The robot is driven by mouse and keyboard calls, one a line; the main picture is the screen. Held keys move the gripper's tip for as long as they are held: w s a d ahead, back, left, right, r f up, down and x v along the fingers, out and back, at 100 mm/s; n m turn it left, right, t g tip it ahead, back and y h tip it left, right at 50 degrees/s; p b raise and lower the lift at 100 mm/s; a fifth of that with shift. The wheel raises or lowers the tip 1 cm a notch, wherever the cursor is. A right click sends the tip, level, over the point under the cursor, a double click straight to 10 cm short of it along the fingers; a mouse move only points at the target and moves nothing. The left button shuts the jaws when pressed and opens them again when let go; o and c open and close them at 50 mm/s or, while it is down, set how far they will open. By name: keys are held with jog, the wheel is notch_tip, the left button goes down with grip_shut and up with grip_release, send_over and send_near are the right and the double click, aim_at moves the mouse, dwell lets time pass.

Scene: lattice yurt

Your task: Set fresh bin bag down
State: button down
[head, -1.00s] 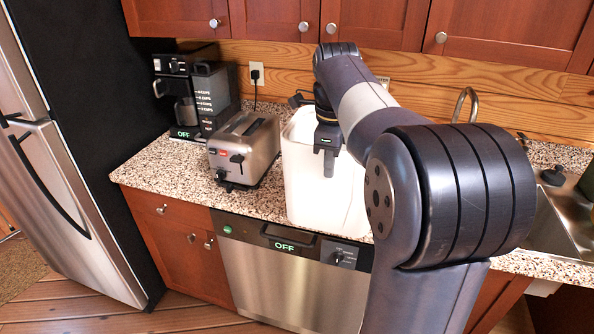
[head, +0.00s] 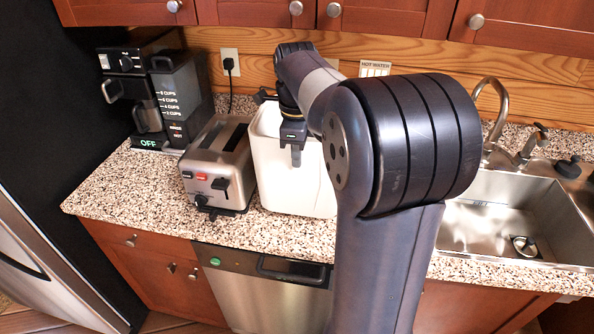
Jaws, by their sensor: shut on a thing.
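The fresh bin bag (head: 290,187) is a white, box-shaped thing with an open-looking top, upright over the speckled counter just right of the toaster. My gripper (head: 296,157) points down at its upper front side and is shut on it. My arm hides the bag's right side, and the fingertips' exact hold is hard to see. I cannot tell whether its base touches the counter.
The toaster (head: 220,165) stands close to the bag's left, with a coffee maker (head: 150,100) behind. The sink (head: 515,220) and faucet (head: 490,110) are at right. Upper cabinets (head: 400,25) hang above. The counter (head: 130,185) is clear at front left.

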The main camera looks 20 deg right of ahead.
aim_at(297, 183)
jog(key=shift+f, duration=2.2)
jog(key=c, duration=1.6)
grip_release()
